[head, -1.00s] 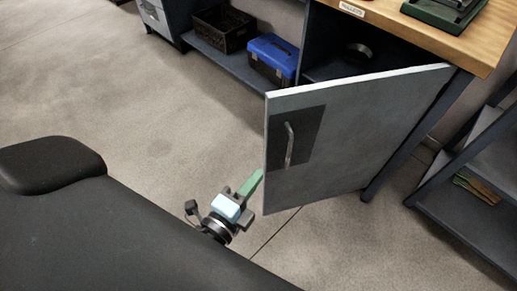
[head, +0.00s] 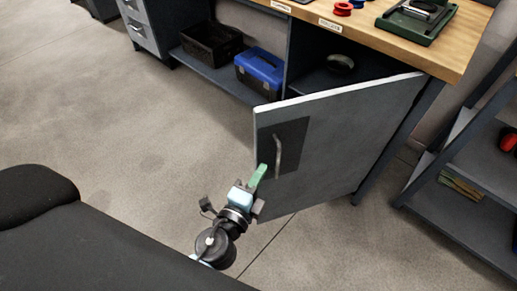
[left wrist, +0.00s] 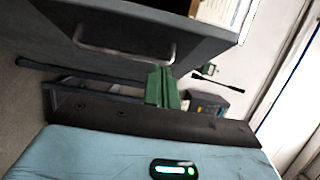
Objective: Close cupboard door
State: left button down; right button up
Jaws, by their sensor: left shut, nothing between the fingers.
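The grey cupboard door (head: 335,150) stands open, swung out from the bench, with its free edge toward the left. Its bar handle (head: 278,155) sits on a dark plate near that edge. My left gripper (head: 258,176) has green fingers, shut and empty, by the door's free edge just below and left of the handle. In the left wrist view, the fingers (left wrist: 163,87) point toward the door (left wrist: 140,25), and the handle (left wrist: 125,50) shows just beyond them. Whether they touch the door I cannot tell. My right gripper is out of view.
The open cupboard holds a dark round item (head: 341,62). A blue toolbox (head: 260,70) and a black crate (head: 211,46) sit on the lower shelf to the left. A dark shelf rack (head: 470,205) stands at the right. The floor left of the door is clear.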

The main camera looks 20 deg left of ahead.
aim_at(265, 142)
pick_arm(q)
jog(key=w, duration=0.1)
jog(key=w+a, duration=0.1)
jog(key=w, duration=0.1)
jog(key=w+p, duration=0.1)
jog(key=w, duration=0.1)
jog(key=shift+a, duration=0.25)
jog(key=shift+w+a, duration=0.45)
jog(key=shift+a, duration=0.1)
